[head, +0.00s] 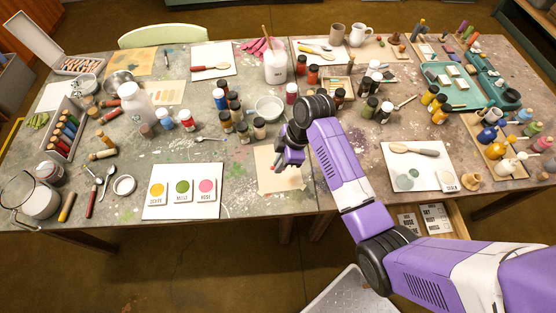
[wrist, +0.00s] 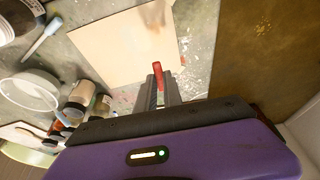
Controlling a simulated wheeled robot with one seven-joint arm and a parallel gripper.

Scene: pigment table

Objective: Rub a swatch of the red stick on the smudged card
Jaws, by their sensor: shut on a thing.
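The red stick (wrist: 157,72) shows in the wrist view, held between the fingertips of my gripper (wrist: 163,88) with its end pointing out beyond them. In the head view the card (head: 268,181) lies beneath and beside my gripper, partly hidden. The stick's end appears near the card's edge; I cannot tell whether it touches.
A white sheet with three colour swatches (head: 158,207) lies left of the card. A white bowl (head: 269,107) and several small jars (head: 242,132) stand behind. A white palette board (head: 425,165) lies to the right. The table's front edge is close to the card.

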